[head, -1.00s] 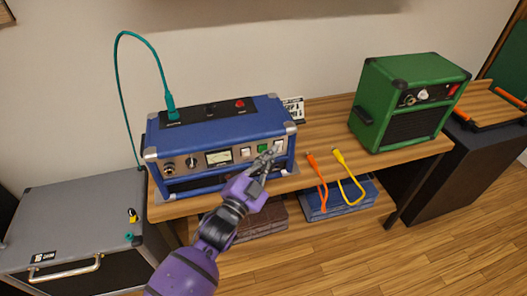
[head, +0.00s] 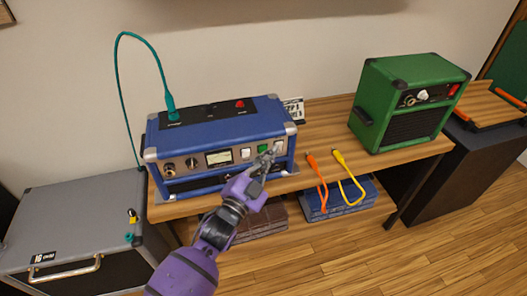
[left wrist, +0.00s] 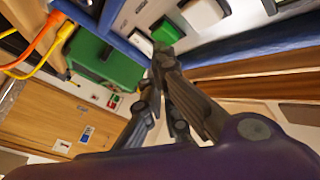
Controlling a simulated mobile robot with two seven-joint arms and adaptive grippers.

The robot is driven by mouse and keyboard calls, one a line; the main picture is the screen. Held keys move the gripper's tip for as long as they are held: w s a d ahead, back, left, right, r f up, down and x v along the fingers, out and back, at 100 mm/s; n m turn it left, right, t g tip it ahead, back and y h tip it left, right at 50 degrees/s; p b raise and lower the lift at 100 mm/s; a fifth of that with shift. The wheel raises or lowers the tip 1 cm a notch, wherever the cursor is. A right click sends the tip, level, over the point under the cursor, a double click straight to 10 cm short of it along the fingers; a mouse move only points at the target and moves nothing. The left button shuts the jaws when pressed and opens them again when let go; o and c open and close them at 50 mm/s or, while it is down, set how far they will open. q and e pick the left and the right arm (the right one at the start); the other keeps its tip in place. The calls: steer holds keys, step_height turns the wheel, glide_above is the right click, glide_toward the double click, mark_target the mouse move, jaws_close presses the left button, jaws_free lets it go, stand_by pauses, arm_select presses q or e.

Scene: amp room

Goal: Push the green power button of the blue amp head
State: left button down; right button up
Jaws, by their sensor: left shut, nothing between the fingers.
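The blue amp head (head: 218,140) stands on the wooden table, its front panel facing me. The green power button (head: 263,149) is on the right part of that panel, between two white switches. In the left wrist view the green button (left wrist: 165,32) shows just beyond the fingertips. My left gripper (head: 268,156) is shut and empty, its tips at the panel just below and right of the green button. I cannot tell whether they touch it. The left gripper also shows in the left wrist view (left wrist: 162,58). My right gripper is not in view.
A green amp (head: 410,100) stands on the right of the table (head: 320,130). Orange (head: 318,172) and yellow (head: 348,172) cables hang over the front edge. A teal cable (head: 117,85) plugs into the blue amp's top. A grey case (head: 80,215) stands at left.

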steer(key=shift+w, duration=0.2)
arm_select(q)
steer(key=shift+w+a, duration=0.15)
steer(key=shift+w, duration=0.3)
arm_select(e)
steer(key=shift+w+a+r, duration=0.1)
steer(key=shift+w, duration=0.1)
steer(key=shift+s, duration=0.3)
arm_select(q)
steer(key=shift+s, duration=0.45)
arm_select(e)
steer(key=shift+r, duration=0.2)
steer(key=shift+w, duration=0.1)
